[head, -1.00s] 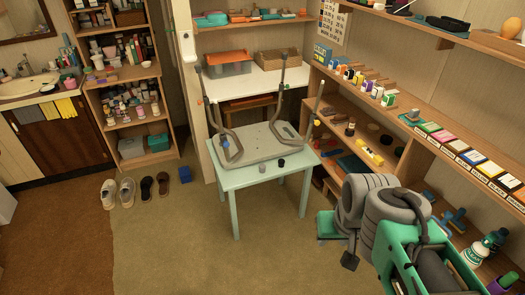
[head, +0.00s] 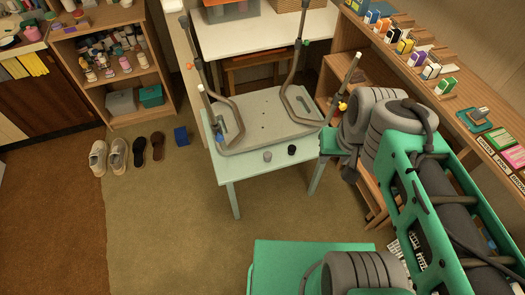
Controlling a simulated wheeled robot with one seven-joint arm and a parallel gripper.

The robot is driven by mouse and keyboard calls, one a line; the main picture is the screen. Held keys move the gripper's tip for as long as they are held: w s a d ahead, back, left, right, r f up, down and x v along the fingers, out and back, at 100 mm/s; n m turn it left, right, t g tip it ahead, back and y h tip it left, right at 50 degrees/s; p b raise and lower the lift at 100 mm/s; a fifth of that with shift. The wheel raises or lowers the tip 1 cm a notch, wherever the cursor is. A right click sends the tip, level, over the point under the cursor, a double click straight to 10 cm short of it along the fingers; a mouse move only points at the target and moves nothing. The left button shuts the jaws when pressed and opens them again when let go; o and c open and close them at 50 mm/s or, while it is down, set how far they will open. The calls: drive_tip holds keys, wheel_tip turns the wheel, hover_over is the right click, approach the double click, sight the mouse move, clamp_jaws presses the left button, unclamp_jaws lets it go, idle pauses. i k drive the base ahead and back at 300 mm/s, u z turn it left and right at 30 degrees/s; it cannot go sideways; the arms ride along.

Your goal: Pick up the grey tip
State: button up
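The grey tip (head: 267,156) is a small grey cylinder standing near the front edge of a pale green table (head: 240,170). A similar small black tip (head: 291,150) stands just to its right. Behind them an upturned grey seat (head: 265,122) with bent tube legs lies on the same table.
A white table (head: 265,35) stands behind the seat.

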sight(267, 156)
drive_tip(key=u, duration=2.45)
drive_tip(key=i, duration=1.6)
drive_tip(key=z, duration=2.4)
